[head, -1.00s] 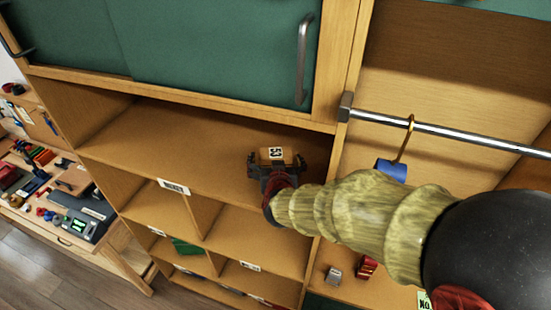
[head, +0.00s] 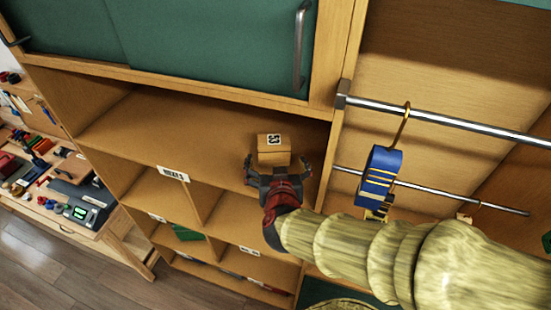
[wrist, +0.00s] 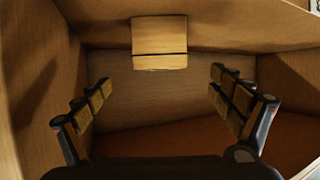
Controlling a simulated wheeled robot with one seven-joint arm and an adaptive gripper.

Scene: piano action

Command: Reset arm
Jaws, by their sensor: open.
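My gripper (head: 277,174) is open at the front of the wooden shelf (head: 190,130). A small cardboard box (head: 273,157) with a black-and-white label on top stands on that shelf, just beyond my fingertips. In the wrist view, the box (wrist: 159,42) lies ahead of and between the two spread fingers (wrist: 163,90), apart from both. Nothing is held between the fingers. My arm reaches in from the lower right of the head view.
A blue hanging item with yellow stripes (head: 378,178) hangs from a metal rail (head: 440,125) at right, near my arm. A green cabinet door (head: 210,40) is above. Cubbies (head: 215,215) lie below. A cluttered workbench (head: 75,200) stands at left.

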